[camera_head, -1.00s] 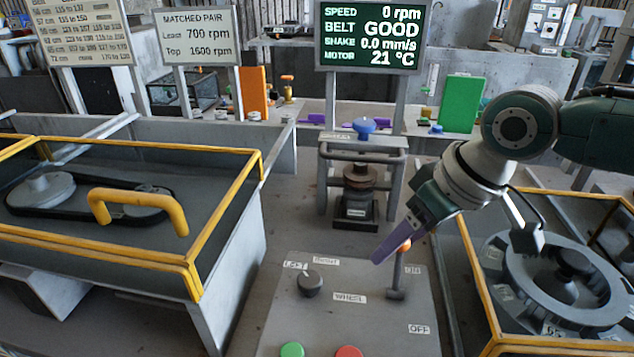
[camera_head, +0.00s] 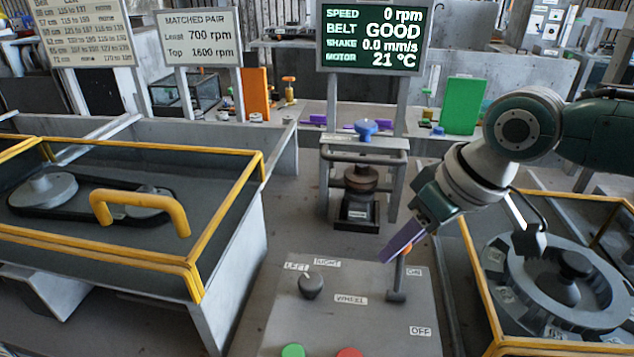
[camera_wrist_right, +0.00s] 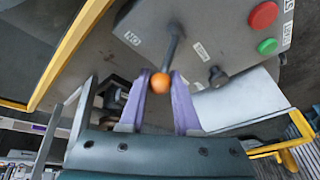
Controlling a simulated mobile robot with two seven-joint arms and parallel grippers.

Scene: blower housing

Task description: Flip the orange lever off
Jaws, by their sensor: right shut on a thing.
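The orange lever (camera_head: 402,272) stands on the grey control panel, upright beside the ON label, with the OFF label nearer the front. Its orange knob is mostly hidden by my right gripper in the head view. In the right wrist view the orange knob (camera_wrist_right: 161,83) sits between the two purple fingers, with its stem running to the panel. My right gripper (camera_head: 398,245) is shut on the lever at the knob; its fingers also show in the right wrist view (camera_wrist_right: 160,100). My left gripper is not in view.
The panel (camera_head: 375,325) also carries a black selector knob (camera_head: 311,286), a green button (camera_head: 292,351) and a red button (camera_head: 349,352). Yellow-framed guards stand left (camera_head: 190,270) and right (camera_head: 480,285). The display (camera_head: 373,37) reads 0 rpm.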

